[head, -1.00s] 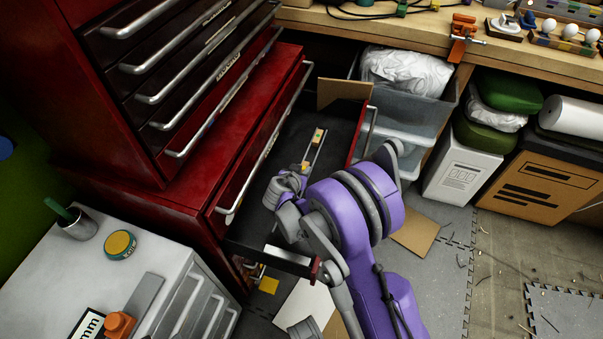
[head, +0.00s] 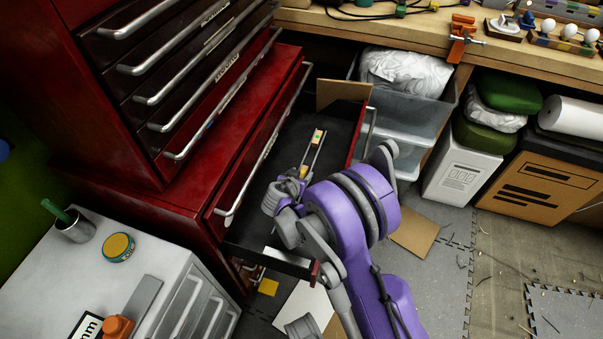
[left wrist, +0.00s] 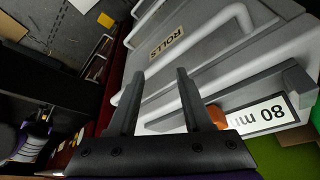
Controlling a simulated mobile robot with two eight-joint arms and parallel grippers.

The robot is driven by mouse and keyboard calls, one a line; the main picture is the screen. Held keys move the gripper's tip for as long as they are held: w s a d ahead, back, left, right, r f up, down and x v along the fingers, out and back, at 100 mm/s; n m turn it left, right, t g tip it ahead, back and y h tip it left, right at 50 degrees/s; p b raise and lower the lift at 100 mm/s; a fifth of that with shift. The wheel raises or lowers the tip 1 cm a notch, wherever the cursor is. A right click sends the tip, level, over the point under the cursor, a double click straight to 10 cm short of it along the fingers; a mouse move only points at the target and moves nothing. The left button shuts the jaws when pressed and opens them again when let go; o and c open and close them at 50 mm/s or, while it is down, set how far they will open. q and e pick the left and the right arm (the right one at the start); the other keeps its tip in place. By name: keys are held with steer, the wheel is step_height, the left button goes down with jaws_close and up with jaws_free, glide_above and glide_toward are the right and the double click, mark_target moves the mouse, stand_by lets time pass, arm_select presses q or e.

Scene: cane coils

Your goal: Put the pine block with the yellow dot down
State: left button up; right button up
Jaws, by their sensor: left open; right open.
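A small pale block (head: 318,136) lies inside the open red drawer (head: 262,240) in the head view, at the far end of my right gripper's fingers. It has a coloured mark on top, too small to read clearly. My right gripper (head: 314,147) reaches down into the drawer, its long fingers apart on either side of the block. Contact between block and drawer floor cannot be made out. A small yellow patch (head: 303,172) shows near the gripper's base. My left gripper (left wrist: 158,75) is open and empty in the left wrist view, before the grey cabinet's drawer fronts.
A grey cabinet (head: 150,240) at left bears a cup (head: 74,228), a round yellow-topped tin (head: 118,247) and an orange object (head: 118,327). Closed drawers overhang the open one. A clear bin (head: 425,115) and cardboard box (head: 535,185) stand right, beyond some bare floor.

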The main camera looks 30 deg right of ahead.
steer(key=p+v, duration=0.2)
steer(key=v, duration=0.9)
steer(key=s+a+r+n+g+y, duration=0.1)
steer(key=s+a+r+n+y, duration=0.1)
steer(key=s, duration=0.6)
steer(key=s+a+r+n+y, duration=0.2)
steer(key=s+n+y, duration=0.1)
steer(key=s, duration=0.5)
steer(key=s+a+r+n+g+y, duration=0.1)
steer(key=s+a+r+n+y, duration=0.2)
steer(key=s, duration=0.5)
steer(key=shift+r+n+g, duration=0.15)
steer(key=shift+n+g, duration=0.15)
steer(key=shift+n, duration=0.4)
steer(key=shift+s+a+y, duration=0.2)
steer(key=shift+a+y, duration=0.1)
steer(key=shift+s+d, duration=0.1)
